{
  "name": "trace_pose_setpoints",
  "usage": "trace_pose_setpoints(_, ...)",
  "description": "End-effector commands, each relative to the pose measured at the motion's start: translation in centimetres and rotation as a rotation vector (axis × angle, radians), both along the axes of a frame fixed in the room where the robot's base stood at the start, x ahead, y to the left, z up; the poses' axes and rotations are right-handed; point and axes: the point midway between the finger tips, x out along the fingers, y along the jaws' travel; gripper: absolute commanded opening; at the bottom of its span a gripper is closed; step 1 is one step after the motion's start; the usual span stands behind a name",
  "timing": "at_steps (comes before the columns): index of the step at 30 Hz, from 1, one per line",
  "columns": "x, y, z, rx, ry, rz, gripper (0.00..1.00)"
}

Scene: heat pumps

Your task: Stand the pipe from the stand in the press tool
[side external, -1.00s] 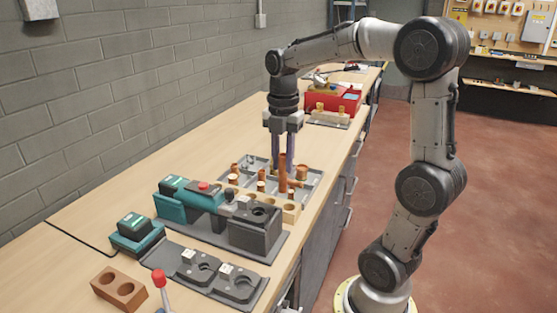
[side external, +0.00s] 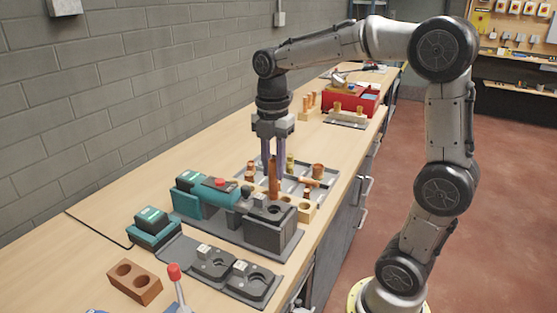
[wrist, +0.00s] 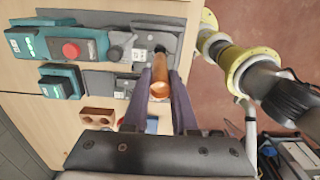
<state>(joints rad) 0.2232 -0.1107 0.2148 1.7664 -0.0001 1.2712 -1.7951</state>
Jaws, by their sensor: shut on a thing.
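The copper pipe (side external: 273,176) is held upright between the fingers of my gripper (side external: 272,160), which is shut on it. In the wrist view the pipe (wrist: 160,76) lies between the two purple-grey fingertips (wrist: 161,88). The teal and grey press tool (side external: 225,193) has a dark grey block (side external: 270,232) with a round opening on top. In the side view the pipe's lower end is just above or behind this block; I cannot tell whether it touches. The wooden stand (side external: 306,212) is beside the block, partly hidden by it.
A grey tray (side external: 325,185) with several copper fittings lies behind the press tool. A grey plate with round holders (side external: 215,262) and a brown block with two holes (side external: 135,282) are in front. A red toolbox (side external: 355,98) stands at the far end.

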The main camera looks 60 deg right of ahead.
Motion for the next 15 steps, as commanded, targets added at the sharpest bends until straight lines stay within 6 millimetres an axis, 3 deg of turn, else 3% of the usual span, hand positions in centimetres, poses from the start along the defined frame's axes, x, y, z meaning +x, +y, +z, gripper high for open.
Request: trace_pose_setpoints(15,-0.05,-0.03,-1.03,0.000,0.000,0.000,0.00)
